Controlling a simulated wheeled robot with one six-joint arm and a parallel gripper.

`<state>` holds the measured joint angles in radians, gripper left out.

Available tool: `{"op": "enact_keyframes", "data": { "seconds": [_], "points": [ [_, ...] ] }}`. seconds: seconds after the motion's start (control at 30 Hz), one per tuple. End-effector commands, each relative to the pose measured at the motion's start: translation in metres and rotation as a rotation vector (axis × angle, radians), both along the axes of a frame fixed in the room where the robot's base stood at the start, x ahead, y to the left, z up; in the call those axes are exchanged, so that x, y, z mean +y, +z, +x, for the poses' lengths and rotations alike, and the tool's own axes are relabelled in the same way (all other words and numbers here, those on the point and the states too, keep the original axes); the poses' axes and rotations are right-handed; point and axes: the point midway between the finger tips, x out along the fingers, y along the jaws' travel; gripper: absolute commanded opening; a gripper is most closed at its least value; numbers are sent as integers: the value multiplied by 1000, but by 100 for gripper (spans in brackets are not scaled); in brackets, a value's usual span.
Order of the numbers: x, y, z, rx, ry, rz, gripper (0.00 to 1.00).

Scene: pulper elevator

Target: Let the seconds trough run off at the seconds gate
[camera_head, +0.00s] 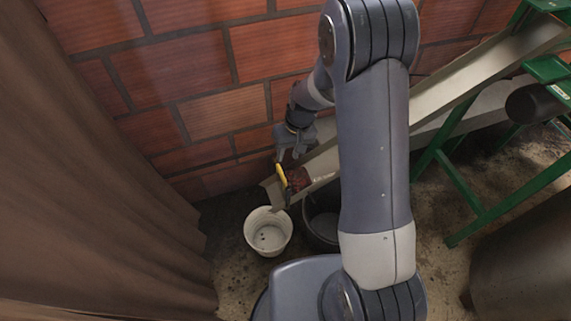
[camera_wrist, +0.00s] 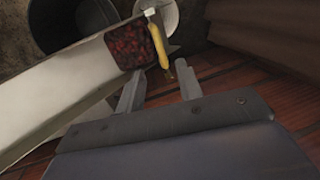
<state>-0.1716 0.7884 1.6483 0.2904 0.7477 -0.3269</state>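The seconds trough (camera_head: 322,165) is a pale sloping channel, also seen in the wrist view (camera_wrist: 55,95). Dark red fruit (camera_head: 299,179) lies at its low end and shows clearly in the wrist view (camera_wrist: 130,46). The seconds gate (camera_wrist: 152,14) has a bright yellow handle (camera_wrist: 158,46) and stands across the channel just below the fruit; the handle also shows in the head view (camera_head: 281,176). My gripper (camera_wrist: 159,86) is open and empty, its fingers close to the handle's end but apart from it. In the head view my gripper (camera_head: 287,154) is above the trough end.
A white bucket (camera_head: 250,232) stands below the trough's mouth, with a dark tub (camera_head: 320,235) beside it. A green metal frame (camera_head: 462,185) stands right. A brown curtain (camera_head: 90,170) hangs left, and a brick wall (camera_head: 215,70) closes the back.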

Motion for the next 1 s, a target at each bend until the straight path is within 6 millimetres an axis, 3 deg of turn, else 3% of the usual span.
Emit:
{"op": "enact_keyframes", "data": {
  "seconds": [0.3, 0.5, 0.9, 1.0],
  "points": [
    [11, -58, -4, 4, 0, -1, 34],
    [15, -80, -5, 2, -1, -1, 34],
    [16, -87, -5, 0, 0, -1, 34],
    [16, -87, -5, 0, 0, -1, 28]
  ]
}}
